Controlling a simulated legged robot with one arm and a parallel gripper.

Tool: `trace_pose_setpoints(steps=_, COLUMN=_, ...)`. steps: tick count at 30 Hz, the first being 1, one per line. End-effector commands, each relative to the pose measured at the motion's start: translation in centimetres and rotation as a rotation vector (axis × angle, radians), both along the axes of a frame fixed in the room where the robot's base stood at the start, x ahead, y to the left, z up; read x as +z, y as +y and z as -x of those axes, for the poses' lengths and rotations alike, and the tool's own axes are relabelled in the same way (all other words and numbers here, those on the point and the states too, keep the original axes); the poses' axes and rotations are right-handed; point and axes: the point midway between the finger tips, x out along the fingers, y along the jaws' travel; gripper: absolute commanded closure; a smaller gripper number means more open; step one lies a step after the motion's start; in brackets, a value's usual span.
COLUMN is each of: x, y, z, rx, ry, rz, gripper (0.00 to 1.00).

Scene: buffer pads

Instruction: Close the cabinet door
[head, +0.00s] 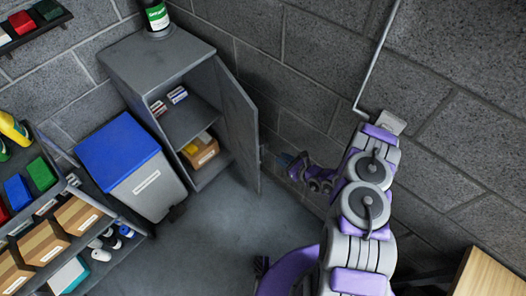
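A grey metal cabinet (158,61) stands against the block wall in the upper middle of the head view. Its door (238,125) is hinged on the right side and stands wide open, showing the shelves inside. My gripper (287,160) is to the right of the open door, between it and the wall, with a gap to the door in the picture. The fingers are small and dark, so I cannot tell whether they are open or shut. My purple and grey arm reaches up from the lower right.
Small boxes (178,95) and a cardboard box (201,151) are in the cabinet. A bottle (156,16) stands on top. A blue-lidded bin (147,186) is left of the cabinet, near a loaded shelf rack (68,188). Floor (212,232) is clear in front. A wooden surface (488,275) is lower right.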

Motion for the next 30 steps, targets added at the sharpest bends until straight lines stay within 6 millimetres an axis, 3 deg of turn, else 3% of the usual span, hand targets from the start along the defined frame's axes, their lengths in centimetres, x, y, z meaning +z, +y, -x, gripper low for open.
trace_pose_setpoints(steps=1, x=-1.6, y=-0.6, z=0.5, rx=-0.025, ry=0.021, rz=0.007, gripper=0.75)
trace_pose_setpoints(steps=3, x=-2.8, y=-1.3, z=0.7, rx=-0.053, ry=0.035, rz=0.015, gripper=0.75)
trace_pose_setpoints(steps=10, x=-4.6, y=-1.5, z=0.3, rx=-0.081, ry=0.051, rz=0.024, gripper=0.75)
trace_pose_setpoints(steps=30, x=-9.3, y=6.8, z=-7.9, rx=-0.078, ry=0.045, rz=0.022, gripper=0.75)
